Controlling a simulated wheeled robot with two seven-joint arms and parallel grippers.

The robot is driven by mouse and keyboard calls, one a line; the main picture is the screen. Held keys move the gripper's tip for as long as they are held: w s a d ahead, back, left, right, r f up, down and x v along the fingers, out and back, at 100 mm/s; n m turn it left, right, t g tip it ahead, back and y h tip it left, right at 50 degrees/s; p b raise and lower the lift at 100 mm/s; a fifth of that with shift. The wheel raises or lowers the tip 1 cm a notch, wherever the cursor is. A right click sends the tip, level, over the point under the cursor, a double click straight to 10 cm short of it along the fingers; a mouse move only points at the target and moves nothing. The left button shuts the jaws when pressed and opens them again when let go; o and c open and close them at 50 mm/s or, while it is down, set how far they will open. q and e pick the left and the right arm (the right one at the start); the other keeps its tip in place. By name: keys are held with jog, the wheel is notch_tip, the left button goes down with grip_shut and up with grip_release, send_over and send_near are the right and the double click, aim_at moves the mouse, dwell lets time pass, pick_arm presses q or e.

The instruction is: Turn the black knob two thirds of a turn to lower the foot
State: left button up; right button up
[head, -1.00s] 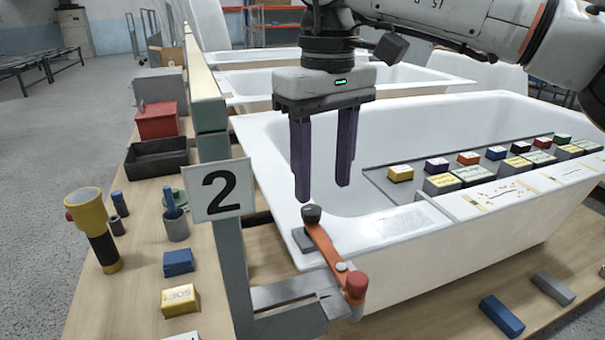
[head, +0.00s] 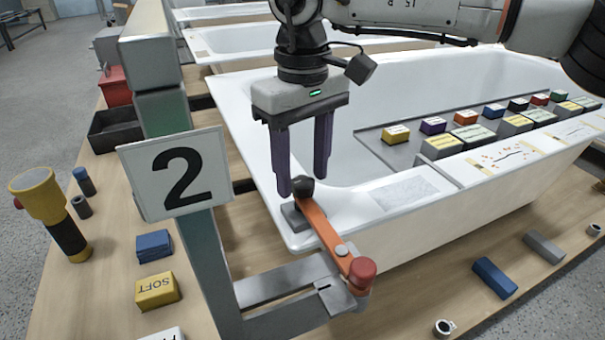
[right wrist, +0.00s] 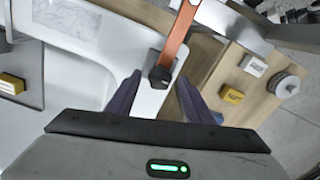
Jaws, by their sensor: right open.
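The black knob (head: 300,188) sits at the far end of an orange arm (head: 322,226), above a grey foot (head: 292,216) at the white tub's rim corner. My right gripper (head: 303,184) points down at the knob with its two dark purple fingers open. In the right wrist view the knob (right wrist: 158,77) lies between the two fingertips (right wrist: 158,80), with a gap on each side. The foot is partly hidden by the knob and arm, so I cannot tell whether it touches the rim. My left gripper is not in view.
A red knob (head: 362,271) tops the orange arm's near end, on a grey bracket (head: 300,290). A post with a "2" sign (head: 178,172) stands left of the gripper. A tray with several coloured blocks (head: 367,146) lies across the tub (head: 455,220).

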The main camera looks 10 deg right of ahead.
jog(key=shift+f, duration=0.2)
jog(key=shift+c, duration=0.2)
jog(key=c, duration=1)
